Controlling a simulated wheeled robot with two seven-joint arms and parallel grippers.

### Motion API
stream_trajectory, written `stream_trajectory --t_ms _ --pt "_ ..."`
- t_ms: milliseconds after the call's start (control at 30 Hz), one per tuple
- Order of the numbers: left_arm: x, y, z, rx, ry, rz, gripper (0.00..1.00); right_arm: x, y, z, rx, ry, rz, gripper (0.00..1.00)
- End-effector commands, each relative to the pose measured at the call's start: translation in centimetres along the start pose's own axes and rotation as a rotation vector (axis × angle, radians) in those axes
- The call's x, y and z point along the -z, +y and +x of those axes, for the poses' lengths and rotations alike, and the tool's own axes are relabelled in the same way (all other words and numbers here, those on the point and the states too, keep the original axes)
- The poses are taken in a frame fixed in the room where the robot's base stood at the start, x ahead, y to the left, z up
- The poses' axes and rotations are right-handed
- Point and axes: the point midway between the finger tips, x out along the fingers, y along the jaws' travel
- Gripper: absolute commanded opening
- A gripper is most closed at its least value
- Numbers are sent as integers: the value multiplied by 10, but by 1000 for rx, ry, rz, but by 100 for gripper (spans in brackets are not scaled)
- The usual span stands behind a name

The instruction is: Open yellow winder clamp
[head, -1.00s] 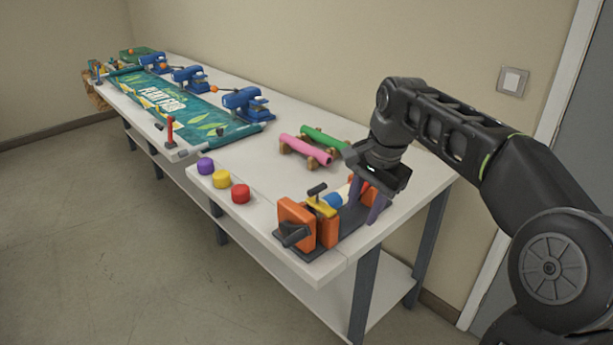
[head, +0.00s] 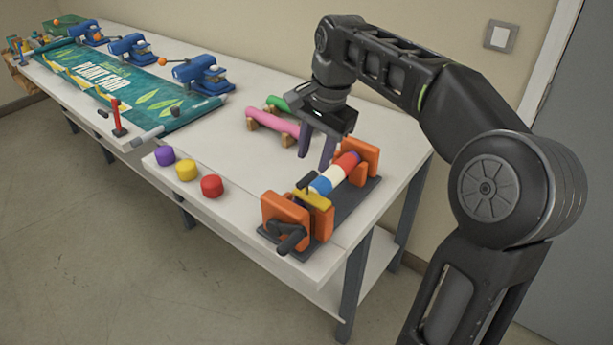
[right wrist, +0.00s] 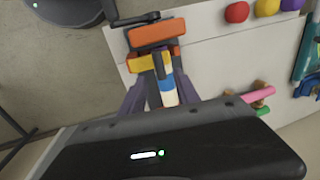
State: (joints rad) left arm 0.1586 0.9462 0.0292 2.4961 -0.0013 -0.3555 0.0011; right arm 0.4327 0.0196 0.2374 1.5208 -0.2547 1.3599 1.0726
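The winder stands at the near right end of the white table, with orange end blocks (head: 286,221) on a dark base. Its yellow clamp (head: 314,198) lies across the near end, with a black handle (head: 306,182) above it. The clamp also shows in the right wrist view (right wrist: 150,62). A blue, white, red and purple roll (head: 335,175) lies between the clamp and the far orange block. My right gripper (head: 315,158) is open and empty, its fingers pointing down above and behind the roll, apart from the clamp. My left gripper is not in view.
Purple, yellow and red knobs (head: 211,186) sit along the front edge. A pink roll (head: 273,122) and a green roll (head: 278,103) rest on wooden stands behind. Blue machines (head: 200,75) and a green banner (head: 130,88) fill the left. The table between knobs and rolls is clear.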

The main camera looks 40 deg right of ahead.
Motion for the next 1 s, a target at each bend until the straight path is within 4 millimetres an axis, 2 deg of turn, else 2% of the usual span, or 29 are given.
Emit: stream_trajectory --t_ms 167,500,600,933,1000 --pt "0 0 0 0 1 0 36 0 0 13 -3 -2 0 38" --pt "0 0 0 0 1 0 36 0 1 64 -3 -2 0 38" --pt "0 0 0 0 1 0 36 0 0 73 -2 -1 0 38" --pt "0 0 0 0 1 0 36 0 0 78 0 0 0 38" --pt "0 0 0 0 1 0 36 0 0 78 0 0 0 33"
